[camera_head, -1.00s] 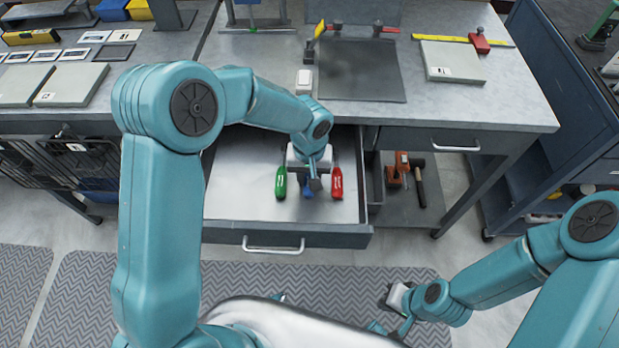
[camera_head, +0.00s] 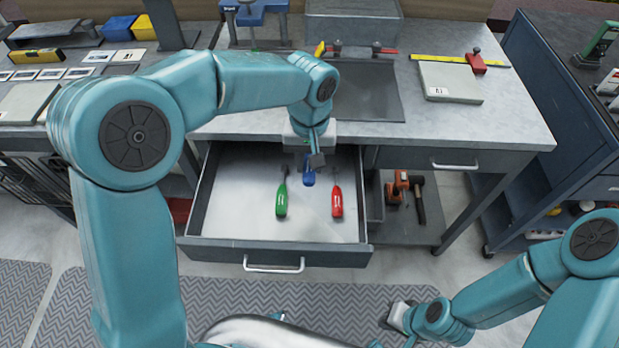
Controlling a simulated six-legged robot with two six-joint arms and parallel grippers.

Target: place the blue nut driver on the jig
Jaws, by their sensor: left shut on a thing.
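The blue nut driver (camera_head: 308,176) is in my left gripper (camera_head: 312,160), which is shut on it. The gripper hides its upper part, and the blue handle hangs above the open drawer (camera_head: 230,229), between the green and red drivers. I cannot tell for sure which fixture is the jig; a blue stand (camera_head: 255,14) is at the back of the bench, partly cut off by the picture edge. My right gripper (camera_head: 400,322) is low at the bottom right, far from the drawer; its fingers are not clear.
A green-handled driver (camera_head: 282,200) and a red-handled one (camera_head: 337,201) lie in the drawer. On the bench are a dark mat (camera_head: 372,104), partly behind my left arm, and a grey plate (camera_head: 449,84) at right. The front right bench top is clear.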

